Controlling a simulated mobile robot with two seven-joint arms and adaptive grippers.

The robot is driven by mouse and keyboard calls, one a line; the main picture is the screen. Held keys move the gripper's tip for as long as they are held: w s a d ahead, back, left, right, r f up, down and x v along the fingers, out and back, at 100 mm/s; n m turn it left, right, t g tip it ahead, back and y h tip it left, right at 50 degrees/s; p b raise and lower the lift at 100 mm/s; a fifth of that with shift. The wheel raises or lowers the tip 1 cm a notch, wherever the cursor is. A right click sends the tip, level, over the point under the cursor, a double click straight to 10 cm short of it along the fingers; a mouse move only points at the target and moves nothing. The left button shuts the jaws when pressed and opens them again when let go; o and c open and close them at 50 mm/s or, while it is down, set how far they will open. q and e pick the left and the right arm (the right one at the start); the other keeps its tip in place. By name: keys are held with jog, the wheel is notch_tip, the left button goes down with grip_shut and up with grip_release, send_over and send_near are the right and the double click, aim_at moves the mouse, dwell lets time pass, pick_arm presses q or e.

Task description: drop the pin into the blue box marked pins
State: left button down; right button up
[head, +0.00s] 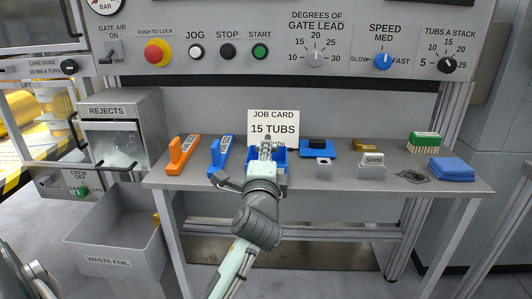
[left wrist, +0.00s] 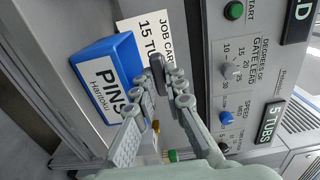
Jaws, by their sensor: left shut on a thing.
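The blue box marked PINS (left wrist: 112,78) stands on the bench in front of the job card, its label facing the left wrist camera. In the head view the blue box (head: 281,156) is partly hidden behind my left gripper (head: 266,148). My left gripper (left wrist: 168,88) is shut on the pin (left wrist: 157,68), a short dark grey piece between its fingertips. In the left wrist view the pin appears just right of the box, against the job card; I cannot tell its height over the box. My right gripper is not in view.
The job card (head: 272,125) stands behind the box. The control panel is above.

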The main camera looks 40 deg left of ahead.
pick_arm(q)
jog(key=c, duration=1.5)
grip_release()
jog(key=v, duration=0.7)
jog(key=shift+s, duration=0.3)
jog(key=shift+d, duration=0.15)
